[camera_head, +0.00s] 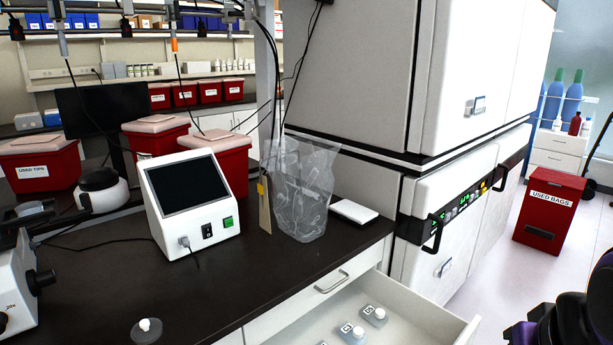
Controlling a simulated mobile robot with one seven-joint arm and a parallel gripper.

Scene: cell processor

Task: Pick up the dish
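No thing in view is plainly the dish. A flat white rectangular item (354,211) lies on the dark counter, to the right of a clear plastic bag; I cannot tell whether it is a dish. Black and purple parts at the lower right look like my own arm. No gripper fingers show.
A white drawer (440,327) is open below the dark counter (285,262), with several small bottles inside. A white screen device (190,203) and the clear bag (303,190) stand on the counter. A red used-bags bin (548,213) stands on the floor at right.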

